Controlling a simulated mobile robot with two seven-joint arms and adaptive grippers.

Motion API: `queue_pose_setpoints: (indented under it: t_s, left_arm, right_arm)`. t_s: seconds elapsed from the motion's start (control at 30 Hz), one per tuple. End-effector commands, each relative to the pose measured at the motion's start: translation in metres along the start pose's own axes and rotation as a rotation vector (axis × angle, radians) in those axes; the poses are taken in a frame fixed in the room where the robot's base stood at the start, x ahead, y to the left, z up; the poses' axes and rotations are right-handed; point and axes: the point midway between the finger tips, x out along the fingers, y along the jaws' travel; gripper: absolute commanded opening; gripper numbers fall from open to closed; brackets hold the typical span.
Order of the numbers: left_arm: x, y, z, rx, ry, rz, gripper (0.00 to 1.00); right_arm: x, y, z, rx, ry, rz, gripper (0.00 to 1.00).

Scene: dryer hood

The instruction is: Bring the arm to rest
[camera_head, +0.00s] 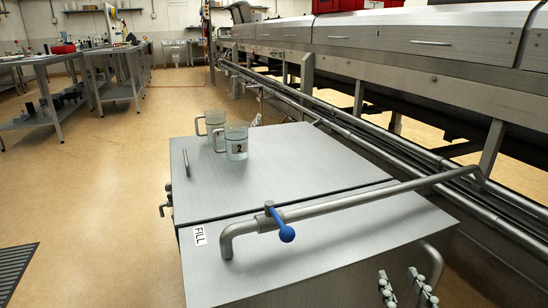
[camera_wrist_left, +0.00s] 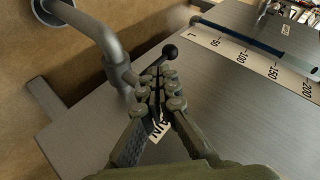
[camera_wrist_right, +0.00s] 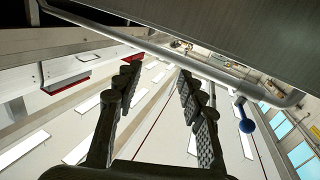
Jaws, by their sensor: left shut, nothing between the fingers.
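My right gripper (camera_head: 405,288) shows at the lower right of the head view, in front of the steel cabinet (camera_head: 290,265). In the right wrist view its fingers (camera_wrist_right: 160,85) are spread apart with nothing between them. My left gripper is out of the head view. In the left wrist view its fingers (camera_wrist_left: 163,88) are together and empty, over a grey metal surface (camera_wrist_left: 85,120). A bent pipe (camera_wrist_left: 100,35) and a black ball knob (camera_wrist_left: 169,52) are close to the fingertips; whether they touch is unclear. A partly hidden label lies behind the fingers.
A pipe (camera_head: 350,197) with a blue ball lever (camera_head: 286,234) crosses above the cabinet. Two handled jugs stand on its lid, one marked 2 (camera_head: 237,142). A long steel machine (camera_head: 420,45) runs along the right.

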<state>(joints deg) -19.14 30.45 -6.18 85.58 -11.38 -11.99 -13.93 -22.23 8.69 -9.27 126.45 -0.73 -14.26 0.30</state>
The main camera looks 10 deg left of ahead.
Motion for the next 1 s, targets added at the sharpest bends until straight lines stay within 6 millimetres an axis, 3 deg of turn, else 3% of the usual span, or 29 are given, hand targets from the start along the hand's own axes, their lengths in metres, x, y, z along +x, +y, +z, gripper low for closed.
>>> queue_pose_setpoints:
  t_s: [0.03, 0.13, 0.2, 0.3, 0.4, 0.5, 0.6, 1.0]
  left_arm:
    - [-0.026, 0.001, -0.021, -0.105, -0.065, 0.030, 0.00]
    - [-0.066, 0.018, -0.042, -0.295, -0.210, 0.101, 0.00]
    - [-0.097, 0.030, -0.056, -0.414, -0.307, 0.154, 0.00]
    - [-0.139, 0.043, -0.074, -0.550, -0.427, 0.226, 0.00]
    - [-0.173, 0.054, -0.087, -0.644, -0.518, 0.284, 0.00]
    - [-0.195, 0.060, -0.095, -0.698, -0.575, 0.322, 0.00]
    - [-0.205, 0.064, -0.097, -0.721, -0.603, 0.339, 0.00]
    - [-0.205, 0.065, -0.097, -0.721, -0.608, 0.342, 0.00]
  right_arm:
    - [-0.007, 0.010, 0.025, -0.007, -0.167, 0.014, 0.40]
    - [-0.039, 0.027, 0.094, -0.015, -0.486, 0.042, 0.40]
    - [-0.072, 0.039, 0.134, -0.017, -0.693, 0.063, 0.40]
    - [-0.123, 0.051, 0.174, -0.015, -0.945, 0.088, 0.40]
    - [-0.168, 0.060, 0.197, -0.012, -1.130, 0.108, 0.40]
    - [-0.197, 0.064, 0.208, -0.008, -1.244, 0.121, 0.40]
    - [-0.210, 0.066, 0.214, -0.006, -1.296, 0.127, 0.40]
    - [-0.212, 0.066, 0.215, -0.005, -1.303, 0.127, 0.40]
